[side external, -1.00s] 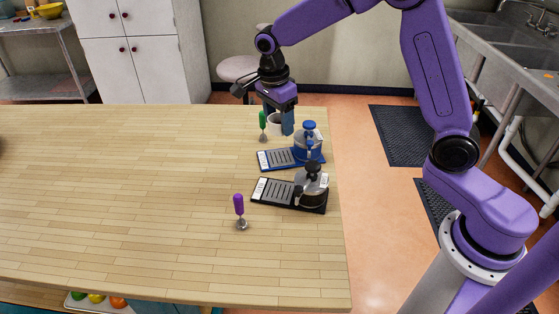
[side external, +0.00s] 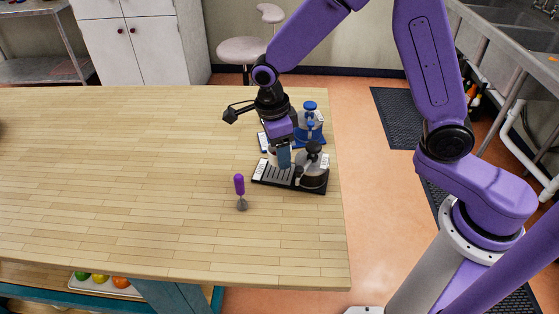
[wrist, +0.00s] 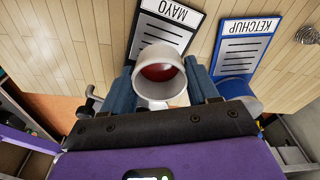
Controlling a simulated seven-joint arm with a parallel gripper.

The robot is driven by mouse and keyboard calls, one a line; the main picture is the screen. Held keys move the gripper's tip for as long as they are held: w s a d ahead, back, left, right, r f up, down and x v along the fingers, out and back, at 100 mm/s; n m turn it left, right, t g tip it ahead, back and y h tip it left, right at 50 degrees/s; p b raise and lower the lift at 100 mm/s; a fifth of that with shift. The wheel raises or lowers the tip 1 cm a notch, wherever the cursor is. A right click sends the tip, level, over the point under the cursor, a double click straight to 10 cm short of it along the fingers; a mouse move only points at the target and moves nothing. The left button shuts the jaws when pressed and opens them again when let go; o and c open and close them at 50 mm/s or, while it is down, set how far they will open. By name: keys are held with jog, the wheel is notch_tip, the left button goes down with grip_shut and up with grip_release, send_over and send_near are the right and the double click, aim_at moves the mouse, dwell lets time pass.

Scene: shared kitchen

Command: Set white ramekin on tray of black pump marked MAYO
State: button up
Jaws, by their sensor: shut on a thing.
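The white ramekin (wrist: 142,58), with dark red contents, is held between the blue fingers of my gripper (wrist: 162,85) in the wrist view. In the side view my gripper (side external: 279,157) points down at the black tray, with the ramekin (side external: 271,156) partly hidden by a finger. The black tray (side external: 313,188) has a white label reading MAYO (wrist: 171,15) in the wrist view. The black pump (side external: 313,165) stands on its right part, just right of my gripper. The ramekin is over the tray's middle, beside the pump; I cannot tell whether it touches the tray.
The blue pump (side external: 309,118) stands behind on its blue tray, labelled KETCHUP (wrist: 243,27) in the wrist view. A purple-handled tool (side external: 240,188) stands in front, left of the black tray. The table's right edge is close to both pumps.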

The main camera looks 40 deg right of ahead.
jog(key=shift+f, duration=1.9)
jog(key=o, duration=1.2)
jog(key=shift+f, duration=0.15)
jog(key=shift+c, duration=0.2)
notch_tip(320, 180, up, 12)
jog(key=a, duration=0.1)
jog(key=shift+w+a, duration=0.15)
jog(key=shift+w, duration=0.15)
jog(key=shift+s, duration=0.1)
